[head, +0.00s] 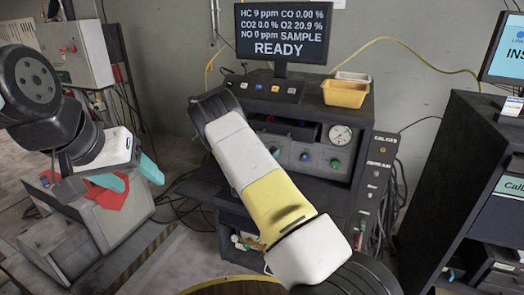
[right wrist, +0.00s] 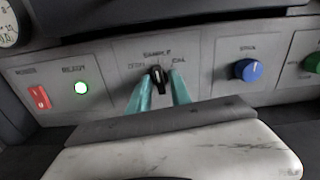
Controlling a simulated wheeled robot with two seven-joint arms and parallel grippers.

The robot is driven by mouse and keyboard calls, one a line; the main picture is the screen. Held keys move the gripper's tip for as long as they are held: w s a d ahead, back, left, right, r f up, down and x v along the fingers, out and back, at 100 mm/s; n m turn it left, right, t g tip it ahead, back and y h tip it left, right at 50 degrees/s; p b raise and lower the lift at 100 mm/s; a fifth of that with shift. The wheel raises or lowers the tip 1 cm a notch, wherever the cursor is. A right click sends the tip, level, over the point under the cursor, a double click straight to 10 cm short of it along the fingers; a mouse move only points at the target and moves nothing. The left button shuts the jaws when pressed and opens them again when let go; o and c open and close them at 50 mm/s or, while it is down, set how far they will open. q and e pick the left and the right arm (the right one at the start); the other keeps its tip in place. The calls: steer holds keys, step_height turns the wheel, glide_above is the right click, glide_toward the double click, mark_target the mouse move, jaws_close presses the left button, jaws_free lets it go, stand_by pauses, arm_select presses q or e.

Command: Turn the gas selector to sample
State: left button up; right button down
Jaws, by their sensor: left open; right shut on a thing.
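The gas selector (right wrist: 158,78) is a black knob on the grey panel in the right wrist view. Blurred labels surround it: SAMPLE above, what looks like ZERO at left and CAL at right. Its pale pointer mark faces roughly up, toward SAMPLE. My right gripper (right wrist: 161,90) has its teal fingers on either side of the knob and is shut on it. My left gripper (head: 134,176) is open, with teal fingers apart, at the left. The monitor (head: 276,32) reads SAMPLE and READY.
Near the selector are a red power switch (right wrist: 39,97), a lit green ready lamp (right wrist: 82,88) and a blue knob (right wrist: 248,70). A yellow tray (head: 345,93) sits on top of the bench (head: 300,108). A dark cabinet (head: 455,165) stands at right.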

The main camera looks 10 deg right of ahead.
steer(key=shift+m, duration=0.6)
steer(key=c, duration=1.5)
jaws_free()
steer(key=shift+s+a, duration=0.1)
steer(key=v, duration=0.7)
steer(key=shift+s+a, duration=0.2)
steer(key=shift+s, duration=0.05)
steer(key=shift+d, duration=0.1)
